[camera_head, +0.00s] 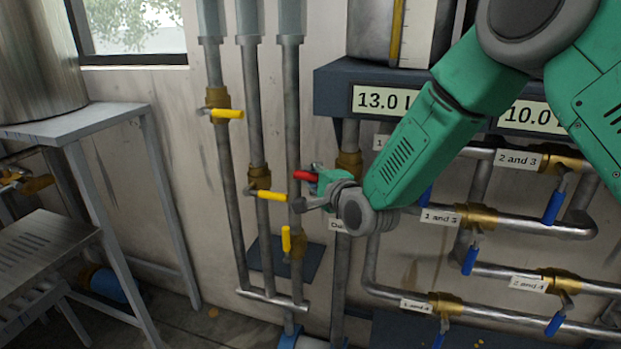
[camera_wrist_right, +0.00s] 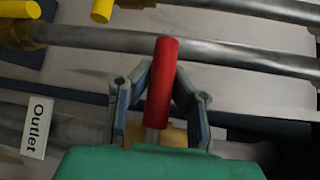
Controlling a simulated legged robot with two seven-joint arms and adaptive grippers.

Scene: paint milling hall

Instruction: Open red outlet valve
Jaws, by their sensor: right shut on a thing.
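The red outlet valve handle (camera_head: 306,175) sits on a brass valve body (camera_head: 349,163) on a vertical pipe under the left tank. In the head view the handle points left, roughly level. My right gripper (camera_head: 318,190) reaches in from the right and is at the handle. In the right wrist view the red handle (camera_wrist_right: 162,85) stands between the two fingers of my right gripper (camera_wrist_right: 160,100), which is shut on it. The brass body shows only partly behind the fingers. A label reading "Outlet" (camera_wrist_right: 37,127) is beside it. My left gripper is not in view.
Yellow-handled valves (camera_head: 228,113) are on vertical pipes to the left. Blue-handled valves (camera_head: 470,261) are on labelled pipes to the right. The tank shelf (camera_head: 335,92) overhangs the valve. A metal table (camera_head: 110,115) stands at the left.

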